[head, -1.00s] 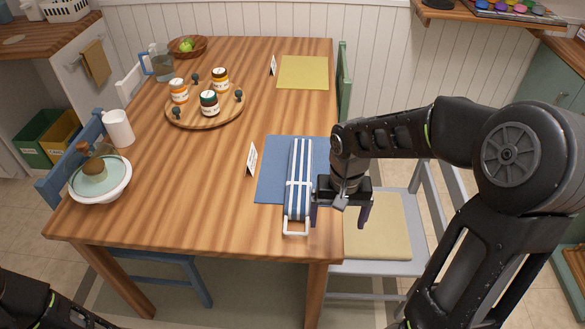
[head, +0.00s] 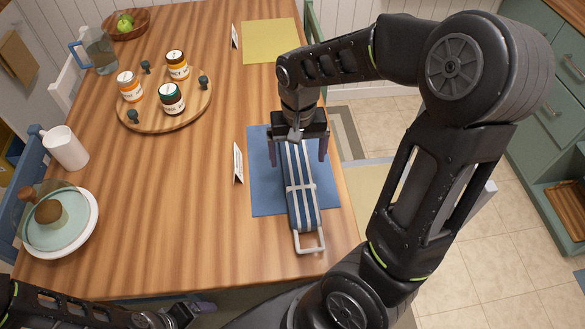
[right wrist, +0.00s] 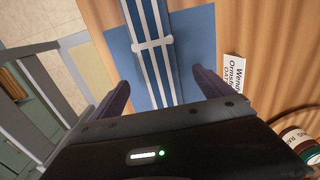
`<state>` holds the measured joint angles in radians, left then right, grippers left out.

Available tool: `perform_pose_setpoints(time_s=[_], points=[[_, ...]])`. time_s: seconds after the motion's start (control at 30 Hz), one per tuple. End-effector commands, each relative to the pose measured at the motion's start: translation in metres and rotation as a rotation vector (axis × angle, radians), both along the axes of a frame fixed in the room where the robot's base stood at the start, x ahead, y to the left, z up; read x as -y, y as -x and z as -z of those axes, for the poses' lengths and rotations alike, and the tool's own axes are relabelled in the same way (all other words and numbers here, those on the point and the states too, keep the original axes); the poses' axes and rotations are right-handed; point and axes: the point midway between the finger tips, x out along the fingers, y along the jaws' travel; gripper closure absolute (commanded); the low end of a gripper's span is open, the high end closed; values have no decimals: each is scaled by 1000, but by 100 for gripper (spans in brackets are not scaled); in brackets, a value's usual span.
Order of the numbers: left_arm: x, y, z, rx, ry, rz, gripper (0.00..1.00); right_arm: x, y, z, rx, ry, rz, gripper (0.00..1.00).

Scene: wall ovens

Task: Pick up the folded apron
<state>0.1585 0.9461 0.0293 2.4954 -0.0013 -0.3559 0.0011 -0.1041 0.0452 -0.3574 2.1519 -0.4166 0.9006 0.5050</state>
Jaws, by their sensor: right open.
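The folded apron (head: 301,198) is a long blue-and-white striped bundle with a pale band across it and a white loop at its near end. It lies on a blue placemat (head: 262,190) near the table's right edge. My right gripper (head: 298,158) is open over the apron's far end, one finger on each side. In the right wrist view, the apron (right wrist: 163,72) runs between the two spread fingers (right wrist: 163,90), with gaps on both sides. My left gripper (head: 182,313) is low at the bottom edge, away from the apron; its jaws are unclear.
A name card (head: 238,163) stands left of the placemat. A round wooden tray (head: 150,118) with jars is farther left. A white mug (head: 65,148) and a covered dish (head: 92,222) stand at the left edge. The table's middle is clear.

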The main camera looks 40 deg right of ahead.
Motion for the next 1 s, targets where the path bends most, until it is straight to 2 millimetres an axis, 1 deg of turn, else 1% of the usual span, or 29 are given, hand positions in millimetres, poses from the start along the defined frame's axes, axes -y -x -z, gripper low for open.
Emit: perform_pose_setpoints(time_s=[0.23,0.4,0.5,0.83,0.93,1.0], points=[[0,0,0,-1,0,0,16,0,0,3,-2,0,0,9],[0,0,1,0,0,0,16,0,1,20,-4,0,0,9],[0,0,1,0,0,0,16,0,0,26,-2,0,0,9],[0,0,0,0,0,0,16,0,1,29,-1,0,0,9],[0,0,-1,0,0,0,16,1,2,39,-4,0,-1,9],[0,0,-2,0,0,0,16,1,3,49,-6,0,0,9]])
